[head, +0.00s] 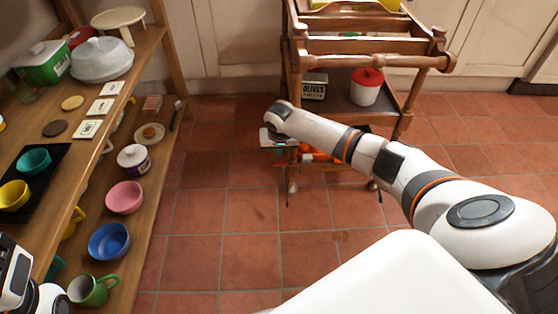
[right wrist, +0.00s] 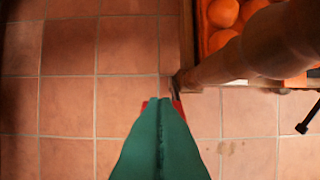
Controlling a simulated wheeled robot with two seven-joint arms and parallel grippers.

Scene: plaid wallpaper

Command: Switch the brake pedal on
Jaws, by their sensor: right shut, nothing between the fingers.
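The wooden trolley (head: 427,80) stands at the back, with a caster (head: 292,187) under its near left leg. My right gripper (right wrist: 160,101), with green fingers, is shut and empty. It points down close to the foot of a trolley leg (right wrist: 225,62) in the right wrist view. Small red parts (right wrist: 177,104) show just behind its tips, mostly hidden; I cannot tell whether they are the brake pedal or whether the fingers touch them. A black lever-like part (right wrist: 309,117) lies at the right edge. Only part of my left arm shows at the lower left; its fingers are out of view.
Orange round items (right wrist: 222,13) lie on the trolley's low shelf. A red-lidded pot (head: 366,87) and an olives tin (head: 314,86) stand above. Wooden shelves with bowls, including a blue bowl (head: 109,241), line the left. The tiled floor (head: 240,225) between is clear.

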